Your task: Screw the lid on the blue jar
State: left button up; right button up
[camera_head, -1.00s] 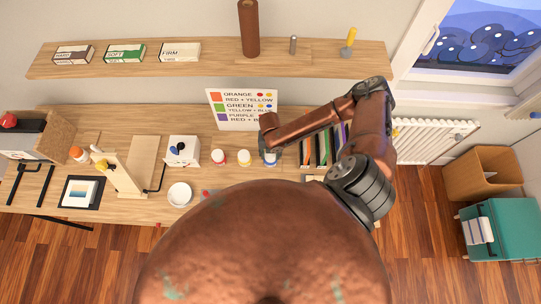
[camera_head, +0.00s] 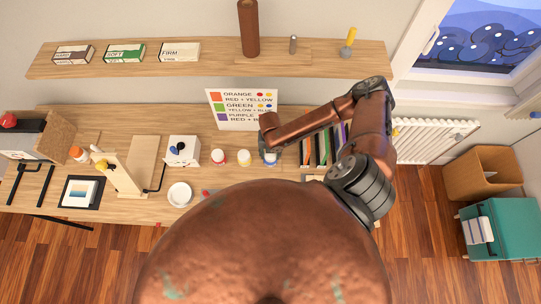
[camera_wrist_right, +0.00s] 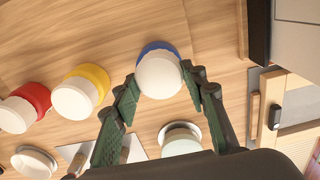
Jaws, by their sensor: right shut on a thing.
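The blue jar (camera_head: 270,161) stands on the desk, at the right end of a row with the red jar (camera_head: 218,156) and the yellow jar (camera_head: 244,156). In the right wrist view, its blue part (camera_wrist_right: 157,46) shows behind a round white lid (camera_wrist_right: 159,76). My right gripper (camera_wrist_right: 160,80) is shut on the white lid, one finger at each side. The lid lies over the blue jar; I cannot tell how tightly it sits. My left gripper is not in view.
In the right wrist view, a pale round-topped thing with a grey rim (camera_wrist_right: 181,140) stands near the fingers. A white bowl (camera_head: 179,194) is at the front left.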

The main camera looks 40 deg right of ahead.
aim_at(271, 155)
jog(key=shift+d, duration=0.2)
jog(key=o, duration=1.1)
jog(key=shift+a, duration=0.1)
notch_tip(271, 155, up, 12)
